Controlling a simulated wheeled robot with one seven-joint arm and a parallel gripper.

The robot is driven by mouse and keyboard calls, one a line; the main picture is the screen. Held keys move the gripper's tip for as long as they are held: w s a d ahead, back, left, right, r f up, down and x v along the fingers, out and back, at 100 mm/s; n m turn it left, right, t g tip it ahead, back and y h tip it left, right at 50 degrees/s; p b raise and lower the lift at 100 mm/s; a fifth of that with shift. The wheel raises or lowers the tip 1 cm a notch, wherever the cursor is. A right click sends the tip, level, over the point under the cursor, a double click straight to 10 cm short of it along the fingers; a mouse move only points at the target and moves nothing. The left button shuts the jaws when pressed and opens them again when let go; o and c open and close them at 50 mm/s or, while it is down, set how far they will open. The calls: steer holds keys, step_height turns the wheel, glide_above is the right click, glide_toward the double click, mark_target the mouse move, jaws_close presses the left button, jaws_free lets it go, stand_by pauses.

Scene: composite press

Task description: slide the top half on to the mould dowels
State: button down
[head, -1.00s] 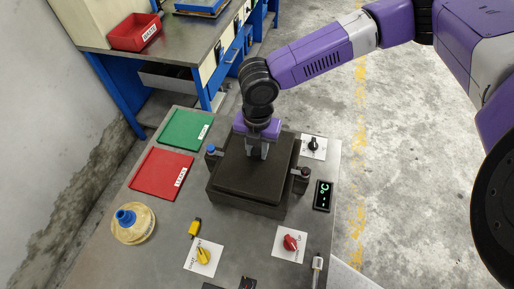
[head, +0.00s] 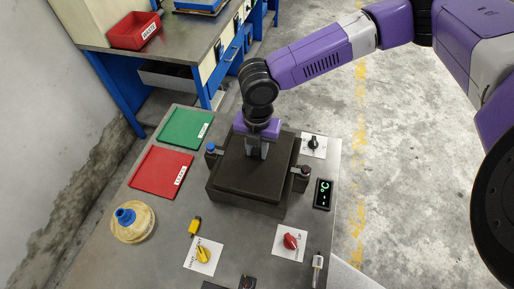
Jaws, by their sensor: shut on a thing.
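The top half (head: 239,177) is a dark square block, lying flat over the wider dark mould base (head: 244,206) on the grey bench. My gripper (head: 258,153) points down at the upper part of the top half and is shut on it; the gripped part is mostly hidden by the fingers. The dowels cannot be made out, so I cannot tell how far the top half sits on them. A blue-topped fitting (head: 211,150) stands at the mould's left and a dark red-topped one (head: 304,171) at its right.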

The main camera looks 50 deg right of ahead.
mark_target(257, 149)
steer(key=c, duration=1)
jaws_free()
steer(key=shift+c, duration=0.2)
step_height(257, 149, up, 8)
steer(key=shift+f+b, duration=0.1)
steer(key=shift+b, duration=0.45)
